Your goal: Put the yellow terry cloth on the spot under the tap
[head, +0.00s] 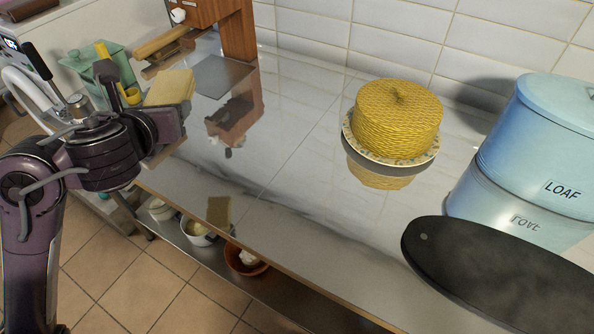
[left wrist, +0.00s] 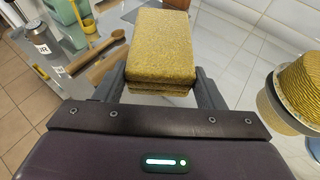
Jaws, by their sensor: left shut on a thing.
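The yellow terry cloth (head: 170,87) is a folded, thick block at the upper left in the head view. My left gripper (head: 163,118) is shut on it and holds it above the shiny counter. In the left wrist view the cloth (left wrist: 162,45) sits between the two fingers. The tap (head: 178,15) is a small white piece on a brown wooden body at the top left. A flat grey square (head: 222,76) lies on the counter near the foot of that body, to the right of the cloth. My right gripper is not in view.
A wooden piece with a handle (head: 160,43) is behind the cloth. A yellow woven cake-like dome (head: 397,112) stands on a plate. The middle of the counter is clear.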

